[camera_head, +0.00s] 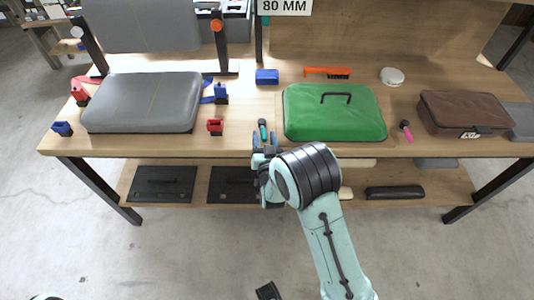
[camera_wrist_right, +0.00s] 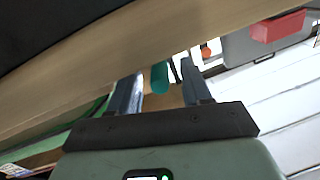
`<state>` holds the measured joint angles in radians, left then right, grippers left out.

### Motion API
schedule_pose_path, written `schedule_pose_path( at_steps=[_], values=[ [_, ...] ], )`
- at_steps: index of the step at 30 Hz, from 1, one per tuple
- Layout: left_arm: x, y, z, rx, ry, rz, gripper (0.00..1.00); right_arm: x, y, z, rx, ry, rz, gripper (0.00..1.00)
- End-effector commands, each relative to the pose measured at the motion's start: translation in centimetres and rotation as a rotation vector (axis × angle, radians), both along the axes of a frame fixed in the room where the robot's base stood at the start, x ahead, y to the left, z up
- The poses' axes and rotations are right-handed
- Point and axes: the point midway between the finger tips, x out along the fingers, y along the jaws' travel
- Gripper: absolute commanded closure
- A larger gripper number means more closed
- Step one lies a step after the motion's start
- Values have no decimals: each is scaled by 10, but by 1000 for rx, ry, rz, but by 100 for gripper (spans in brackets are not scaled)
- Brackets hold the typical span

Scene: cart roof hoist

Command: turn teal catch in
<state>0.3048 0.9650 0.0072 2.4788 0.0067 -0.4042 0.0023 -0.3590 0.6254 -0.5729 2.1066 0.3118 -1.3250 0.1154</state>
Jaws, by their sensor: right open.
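The teal catch (camera_head: 263,129) is a small upright tab with a dark top at the table's front edge, just left of the green case (camera_head: 335,118). My right gripper (camera_head: 265,139) is at the front edge, right at the catch in the head view. In the right wrist view the rounded teal catch (camera_wrist_right: 159,78) shows between the two fingers of my right gripper (camera_wrist_right: 162,90), which stand apart with clear space on both sides of it. The fingers look open; whether they touch the catch I cannot tell.
A red block (camera_head: 215,127) sits left of the catch, and a blue block (camera_head: 267,76) lies behind it. A grey padded case (camera_head: 142,102) is at left, a brown case (camera_head: 460,112) at right. A lower shelf (camera_head: 370,178) runs under the tabletop.

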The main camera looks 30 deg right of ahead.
Motion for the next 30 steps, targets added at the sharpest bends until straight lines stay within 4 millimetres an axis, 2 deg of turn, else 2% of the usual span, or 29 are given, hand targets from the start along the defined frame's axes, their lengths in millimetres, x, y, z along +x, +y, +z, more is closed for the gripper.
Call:
schedule_pose_path(
  at_steps=[9, 15, 21, 29, 30],
  values=[
    [2, 0, -4, 2, -7, 2, 28, -65, 29, -1, 3, 3, 1, 52],
    [3, 0, -6, 2, -11, 2, 28, -96, 43, -1, 1, 0, 0, 52],
    [3, 0, -7, 2, -13, 3, 28, -108, 48, 0, 1, -1, 0, 52],
    [3, 0, -7, 2, -13, 3, 28, -109, 48, 1, 1, -1, 0, 52],
    [3, 0, -7, 2, -13, 3, 28, -109, 48, 1, 1, 0, 0, 64]
  ],
)
